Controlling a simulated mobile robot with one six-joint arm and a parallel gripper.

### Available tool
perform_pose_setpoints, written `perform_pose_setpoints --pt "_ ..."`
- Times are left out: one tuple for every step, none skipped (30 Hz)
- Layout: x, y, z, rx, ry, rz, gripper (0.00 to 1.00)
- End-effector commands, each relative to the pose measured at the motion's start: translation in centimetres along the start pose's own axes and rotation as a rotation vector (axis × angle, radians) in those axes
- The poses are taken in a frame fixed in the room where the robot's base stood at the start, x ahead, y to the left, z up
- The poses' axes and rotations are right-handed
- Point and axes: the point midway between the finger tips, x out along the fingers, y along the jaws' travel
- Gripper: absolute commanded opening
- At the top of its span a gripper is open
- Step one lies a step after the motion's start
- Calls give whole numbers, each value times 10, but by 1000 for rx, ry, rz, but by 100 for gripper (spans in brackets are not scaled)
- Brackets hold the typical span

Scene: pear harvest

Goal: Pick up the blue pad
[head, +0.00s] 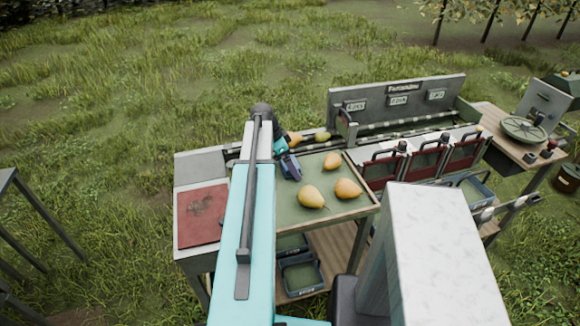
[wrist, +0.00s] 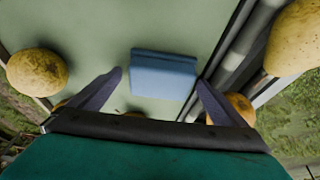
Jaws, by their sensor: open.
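The blue pad (wrist: 165,67) lies on the pale green tray surface (wrist: 95,30) in the wrist view, near a grey rail to its right. My gripper (wrist: 160,78) is open, with one dark finger on each side of the pad in the picture. The pad's near part reaches between the fingertips. Both fingers look apart from it; the height gap is hard to judge. In the head view my gripper (head: 288,165) is over the left part of the green tray (head: 328,215), and the pad cannot be told apart from the fingers there.
Several yellow pears lie around, including one pear (head: 311,197) on the tray and one pear (wrist: 37,72) left of my gripper. A red panel (head: 203,215) is at the left. Dark crates (head: 300,276) stand below. Red-framed bins (head: 425,160) stand at the right.

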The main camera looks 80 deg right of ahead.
Motion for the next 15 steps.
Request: perform_pose_setpoints --pt "0 0 0 0 0 0 97" --pt "0 0 0 0 0 0 97" --pt "0 0 0 0 0 0 97" --pt "0 0 0 0 0 0 97" --pt "0 0 0 0 0 0 97" --pt "0 0 0 0 0 0 97" --pt "0 0 0 0 0 0 97" --pt "0 0 0 0 0 0 97" --pt "0 0 0 0 0 0 97" --pt "0 0 0 0 0 0 97" --pt "0 0 0 0 0 0 94" --pt "0 0 0 0 0 0 87" --pt "0 0 0 0 0 0 82" --pt "0 0 0 0 0 0 77" --pt "0 0 0 0 0 0 70"
